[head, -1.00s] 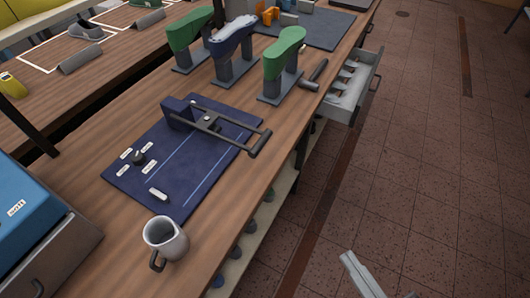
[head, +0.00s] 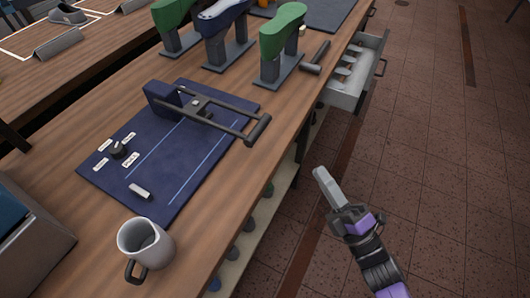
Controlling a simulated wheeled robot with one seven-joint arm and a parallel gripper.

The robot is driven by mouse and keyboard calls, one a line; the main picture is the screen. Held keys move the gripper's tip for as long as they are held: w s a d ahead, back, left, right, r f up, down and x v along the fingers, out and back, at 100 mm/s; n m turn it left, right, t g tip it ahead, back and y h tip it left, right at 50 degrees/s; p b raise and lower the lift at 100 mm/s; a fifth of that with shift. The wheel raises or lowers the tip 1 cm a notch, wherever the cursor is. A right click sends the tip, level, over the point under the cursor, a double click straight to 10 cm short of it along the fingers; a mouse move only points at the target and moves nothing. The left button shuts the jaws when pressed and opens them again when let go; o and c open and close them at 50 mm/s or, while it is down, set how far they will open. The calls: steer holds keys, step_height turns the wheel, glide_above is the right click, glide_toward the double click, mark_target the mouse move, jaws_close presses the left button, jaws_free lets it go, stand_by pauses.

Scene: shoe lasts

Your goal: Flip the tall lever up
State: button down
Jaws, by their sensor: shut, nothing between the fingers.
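The tall lever (head: 226,121) is a dark frame with a cylindrical crossbar handle (head: 258,130). It lies low over the blue board (head: 190,189), hinged at a dark blue block (head: 163,101), with its handle toward the bench's right edge. A small black knob (head: 119,150) among white labels and a small white switch (head: 140,191) are also on the board. My gripper (head: 319,174) is shut and empty, over the floor to the right of the bench, apart from the lever and lower right of its handle.
A grey mug (head: 146,246) stands at the bench's near edge. Green and blue shoe lasts on stands (head: 281,45) and a hammer (head: 316,58) are behind the board. An open drawer (head: 354,77) juts out at the right. The floor beside my gripper is clear.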

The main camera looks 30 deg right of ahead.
steer(key=w+a+f+n+g+y+b, duration=0.1)
steer(key=n+y, duration=0.4)
steer(key=n, duration=0.6)
steer(key=w+a+f+n+g+y+b, duration=0.1)
steer(key=w+f+n+y, duration=0.3)
steer(key=n, duration=0.7)
steer(key=shift+w+a+f+n+g+y+b, duration=0.25)
steer(key=shift+w+a+n+g+y+b, duration=0.3)
steer(key=shift+y, duration=0.45)
steer(key=shift+w, duration=0.2)
steer(key=p+x, duration=0.3)
steer(key=x, duration=0.5)
steer(key=shift+r, duration=0.3)
steer(key=shift+x, duration=0.8)
steer(key=shift+p, duration=0.3)
